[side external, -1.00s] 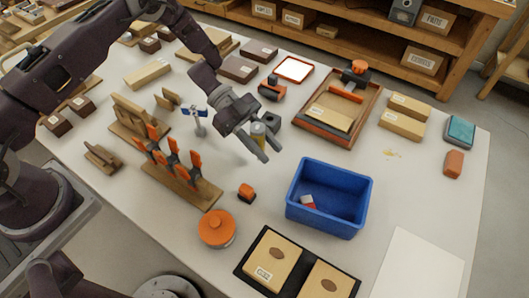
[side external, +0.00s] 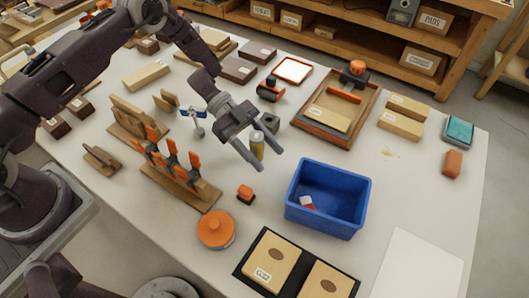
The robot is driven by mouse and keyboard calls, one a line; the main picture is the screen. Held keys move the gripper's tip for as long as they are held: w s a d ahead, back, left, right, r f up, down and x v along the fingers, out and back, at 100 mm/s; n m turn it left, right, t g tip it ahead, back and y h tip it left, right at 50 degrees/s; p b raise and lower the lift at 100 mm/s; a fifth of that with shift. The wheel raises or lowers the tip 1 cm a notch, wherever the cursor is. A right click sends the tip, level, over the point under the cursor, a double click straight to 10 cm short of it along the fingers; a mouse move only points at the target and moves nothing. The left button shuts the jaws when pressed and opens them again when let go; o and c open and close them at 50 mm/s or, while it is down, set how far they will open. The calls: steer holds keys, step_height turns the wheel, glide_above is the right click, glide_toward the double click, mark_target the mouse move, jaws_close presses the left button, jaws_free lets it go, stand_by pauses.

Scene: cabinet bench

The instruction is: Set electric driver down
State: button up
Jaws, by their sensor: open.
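A small upright yellow cylinder with a grey top (side external: 257,145) is between the fingers of my gripper (side external: 270,161) in the side external view. It may be the electric driver, but its details are too small to be sure. My gripper is open, with its fingers spread on either side of the cylinder and pointing down to the right. The cylinder's base appears to be at the white tabletop (side external: 330,130), though the near finger partly hides it.
A dark block (side external: 270,122) stands just behind the cylinder. A blue bin (side external: 329,199) is to the right, and a wooden rack of orange-handled tools (side external: 180,185) to the left. A small orange-and-black item (side external: 245,194) lies in front. Bare tabletop separates the gripper and bin.

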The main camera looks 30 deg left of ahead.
steer(key=v, duration=1.2)
steer(key=w+d+r+n+t+y, duration=0.1)
steer(key=w+r+n+t+y, duration=0.2)
steer(key=w+r+t, duration=0.85)
steer(key=w+a+r+n+t+y, duration=0.1)
steer(key=a+r+n+t+y, duration=0.15)
steer(key=r, duration=0.55)
steer(key=w+a+r+n+t+y, duration=0.1)
steer(key=a+r+n+y, duration=0.25)
steer(key=r, duration=0.55)
steer(key=s+a+r+n+y, duration=0.3)
steer(key=s+n, duration=0.1)
steer(key=s, duration=0.3)
steer(key=s+a+r+n+y, duration=0.2)
steer(key=s+a+n+y, duration=0.1)
steer(key=s, duration=0.3)
steer(key=s+d+f+n+g, duration=0.1)
steer(key=s+f+g, duration=0.1)
steer(key=s, duration=0.6)
steer(key=s+d+f+n+g+h, duration=0.1)
steer(key=s+d+f+n+g, duration=0.1)
steer(key=s, duration=0.7)
steer(key=s+d+f+n+g, duration=0.1)
steer(key=s+f, duration=0.3)
steer(key=s, duration=0.5)
steer(key=shift+s+d+g+h, duration=0.3)
steer(key=shift+d+g, duration=0.3)
steer(key=shift+g, duration=0.3)
